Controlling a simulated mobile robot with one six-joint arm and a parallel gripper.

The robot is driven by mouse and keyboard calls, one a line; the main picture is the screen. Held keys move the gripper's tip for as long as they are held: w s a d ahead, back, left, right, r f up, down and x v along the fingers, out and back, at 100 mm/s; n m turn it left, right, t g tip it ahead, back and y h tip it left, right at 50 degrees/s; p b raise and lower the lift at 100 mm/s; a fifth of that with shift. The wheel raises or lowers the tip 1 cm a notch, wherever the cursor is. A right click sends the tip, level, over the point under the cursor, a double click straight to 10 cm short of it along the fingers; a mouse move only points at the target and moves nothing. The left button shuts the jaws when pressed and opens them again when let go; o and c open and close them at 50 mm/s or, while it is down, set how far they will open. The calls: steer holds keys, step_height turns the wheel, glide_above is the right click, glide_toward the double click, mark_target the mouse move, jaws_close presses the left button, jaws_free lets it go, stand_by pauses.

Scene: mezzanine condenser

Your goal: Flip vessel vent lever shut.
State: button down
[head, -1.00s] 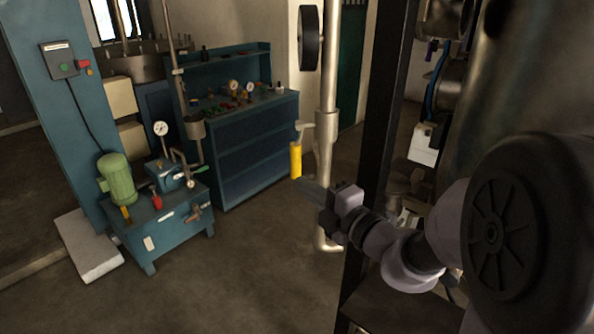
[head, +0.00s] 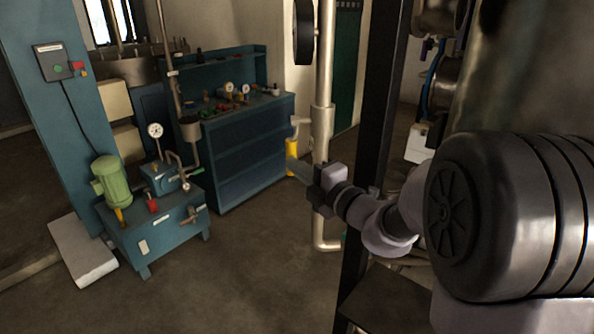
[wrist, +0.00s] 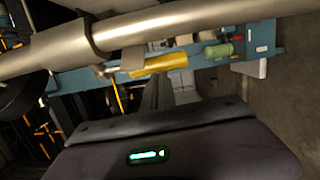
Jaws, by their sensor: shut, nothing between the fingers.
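The vent lever (head: 291,154) has a yellow grip and hangs down beside the upright metal pipe (head: 323,90), joined to it by a short stub. In the wrist view the yellow lever (wrist: 160,64) lies alongside the pipe (wrist: 200,27), which crosses the top of the picture. My gripper (head: 296,168) is shut and empty, reaching in from the right with its fingertips at the lower end of the lever. I cannot tell whether they touch it. The wrist view does not show the fingertips clearly.
A blue workbench (head: 250,150) with gauges is behind the lever. A blue pump unit (head: 165,238) with a green motor (head: 111,182) stands left. The floor (head: 250,270) between is clear.

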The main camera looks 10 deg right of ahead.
steer(key=w, duration=0.1)
steer(key=w+n+t+b, duration=0.1)
steer(key=w+t+y+b, duration=0.1)
steer(key=shift+w+d+f+n, duration=0.25)
steer(key=shift+w+f+n, duration=0.05)
steer(key=shift+f, duration=0.05)
steer(key=shift+w+d+p, duration=0.1)
steer(key=shift+w+p, duration=0.45)
steer(key=shift+p, duration=0.25)
steer(key=shift+w+f, duration=0.15)
steer(key=shift+f, duration=0.05)
steer(key=shift+f, duration=0.1)
